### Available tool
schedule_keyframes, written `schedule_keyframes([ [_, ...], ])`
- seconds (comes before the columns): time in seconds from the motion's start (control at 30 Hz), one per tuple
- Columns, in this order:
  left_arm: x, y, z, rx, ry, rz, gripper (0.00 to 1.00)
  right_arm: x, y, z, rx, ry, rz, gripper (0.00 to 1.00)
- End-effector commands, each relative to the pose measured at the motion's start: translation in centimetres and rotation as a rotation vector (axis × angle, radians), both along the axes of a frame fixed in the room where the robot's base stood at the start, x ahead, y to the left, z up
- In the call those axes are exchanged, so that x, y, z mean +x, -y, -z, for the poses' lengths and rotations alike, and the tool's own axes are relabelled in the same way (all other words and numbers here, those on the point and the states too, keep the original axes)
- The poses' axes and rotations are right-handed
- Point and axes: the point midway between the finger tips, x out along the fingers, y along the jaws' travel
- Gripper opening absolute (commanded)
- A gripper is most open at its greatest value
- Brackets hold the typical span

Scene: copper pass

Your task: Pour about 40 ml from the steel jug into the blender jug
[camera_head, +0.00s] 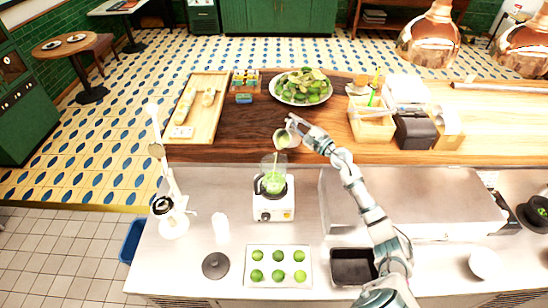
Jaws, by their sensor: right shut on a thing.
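My right gripper (297,130) is shut on the steel jug (283,139) and holds it tilted, above and slightly behind the blender jug. A thin green stream runs down from the steel jug toward the blender jug's mouth. The clear blender jug (272,172) stands upright on its white blender base (274,209) and has green contents inside. The exact liquid level is too small to read. My left gripper is not in view.
A white tray (246,268) of several green limes lies in front of the blender. A white press-like stand (172,222) and a white bottle (220,227) are to the left. A lime platter (278,97) and wooden boxes (371,130) stand on the wooden counter behind.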

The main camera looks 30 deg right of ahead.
Motion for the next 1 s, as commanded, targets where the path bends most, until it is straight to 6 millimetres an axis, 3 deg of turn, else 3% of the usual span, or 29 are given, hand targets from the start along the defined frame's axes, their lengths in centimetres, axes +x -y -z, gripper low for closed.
schedule_keyframes([
  [0.03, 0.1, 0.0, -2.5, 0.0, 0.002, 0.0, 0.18, 0.2, 0.5, -1.3, 0.078, -0.036, 0.0, 0.0],
  [0.2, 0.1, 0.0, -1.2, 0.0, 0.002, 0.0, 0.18, 0.6, 1.2, -0.2, 0.177, -0.084, 0.003, 0.0],
  [1.0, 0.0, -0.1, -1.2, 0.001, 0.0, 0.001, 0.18, 0.9, 1.4, -0.2, 0.283, -0.132, 0.005, 0.0],
])
